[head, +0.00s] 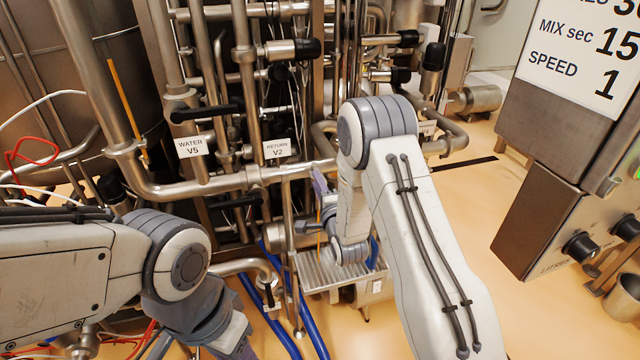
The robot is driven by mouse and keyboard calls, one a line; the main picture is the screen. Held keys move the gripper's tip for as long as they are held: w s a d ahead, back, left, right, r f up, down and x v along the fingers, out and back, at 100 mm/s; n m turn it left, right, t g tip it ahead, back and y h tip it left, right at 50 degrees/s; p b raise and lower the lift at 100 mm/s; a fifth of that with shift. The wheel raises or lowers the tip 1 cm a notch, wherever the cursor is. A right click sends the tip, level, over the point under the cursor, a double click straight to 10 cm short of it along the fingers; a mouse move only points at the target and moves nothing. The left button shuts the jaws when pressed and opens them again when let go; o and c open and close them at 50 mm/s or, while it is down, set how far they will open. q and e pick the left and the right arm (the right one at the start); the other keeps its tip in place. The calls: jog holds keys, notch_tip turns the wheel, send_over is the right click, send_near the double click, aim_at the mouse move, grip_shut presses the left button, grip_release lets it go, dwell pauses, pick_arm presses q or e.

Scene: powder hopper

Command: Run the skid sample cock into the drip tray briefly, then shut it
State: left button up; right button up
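My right arm reaches down from the right, and my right gripper (318,224) is beside this fitting, above the tray. It is small and partly covered by my own arm, so its fingers and any contact are unclear. My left arm is at lower left; its fingers are beyond the bottom edge.
Dense pipework surrounds the cock, with labels WATER V5 (192,147) and RETURN V2 (277,149) and several black-handled valves. Blue hoses (270,318) run on the floor left of the tray. A control cabinet (560,190) stands at right. Open floor lies between cabinet and skid.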

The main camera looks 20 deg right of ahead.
jog(key=shift+o, duration=1)
jog(key=shift+d, duration=0.1)
jog(key=s+b, duration=0.2)
jog(key=s, duration=0.7)
jog(key=shift+d, duration=0.2)
dwell(0.8)
